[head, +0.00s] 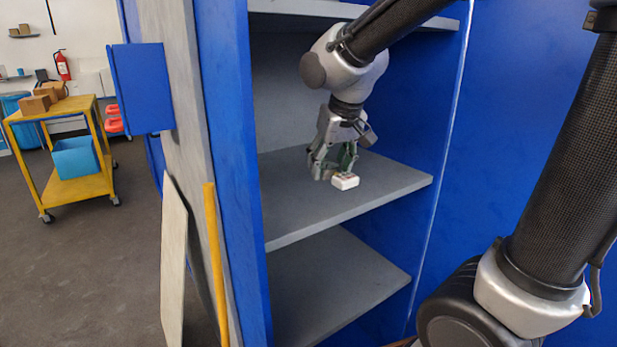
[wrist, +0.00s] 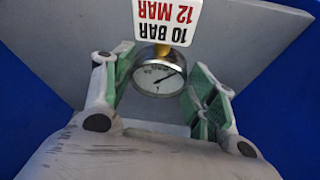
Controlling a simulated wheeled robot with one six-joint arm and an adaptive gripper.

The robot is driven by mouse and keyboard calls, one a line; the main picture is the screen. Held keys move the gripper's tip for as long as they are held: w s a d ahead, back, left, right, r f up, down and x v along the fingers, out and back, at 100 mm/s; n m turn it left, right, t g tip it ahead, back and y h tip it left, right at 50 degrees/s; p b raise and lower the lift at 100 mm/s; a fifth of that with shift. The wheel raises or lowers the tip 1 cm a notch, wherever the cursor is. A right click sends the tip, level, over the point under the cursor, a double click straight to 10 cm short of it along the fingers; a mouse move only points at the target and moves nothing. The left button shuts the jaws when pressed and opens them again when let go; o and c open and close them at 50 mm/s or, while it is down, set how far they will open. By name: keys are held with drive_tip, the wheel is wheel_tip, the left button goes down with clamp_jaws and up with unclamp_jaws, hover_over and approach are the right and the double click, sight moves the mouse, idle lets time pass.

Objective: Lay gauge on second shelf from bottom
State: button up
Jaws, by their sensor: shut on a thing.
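The gauge (wrist: 160,75) is round, with a pale dial and a metal rim, and sits between my gripper's green-padded fingers in the wrist view. A white tag (wrist: 168,20) reading "10 BAR 12 MAR" is beside it; a white piece (head: 345,181) shows at the fingertips in the head view. My gripper (head: 334,172) is shut on the gauge, pointing down at the middle grey shelf (head: 395,184) of the blue cabinet. I cannot tell whether the gauge touches this shelf. The fingers hide most of the gauge in the head view.
A lower grey shelf (head: 335,285) lies beneath, and another shelf (head: 300,8) is above. The cabinet's blue side walls (head: 230,150) flank the opening. The middle shelf looks bare around my gripper. A yellow cart (head: 75,190) stands far left.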

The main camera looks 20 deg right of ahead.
drive_tip(key=w, duration=0.2)
drive_tip(key=w+a+f, duration=0.1)
drive_tip(key=w, duration=0.2)
drive_tip(key=w+a+f, duration=0.1)
drive_tip(key=w, duration=0.1)
drive_tip(key=shift+w+a+f, duration=0.2)
drive_tip(key=shift+w, duration=0.1)
wheel_tip(320, 180, down, 4)
drive_tip(key=shift+r, duration=0.1)
drive_tip(key=shift+w+a+f, duration=0.1)
drive_tip(key=shift+w+f, duration=0.1)
drive_tip(key=shift+f, duration=0.15)
drive_tip(key=shift+f, duration=0.15)
drive_tip(key=o, duration=1.2)
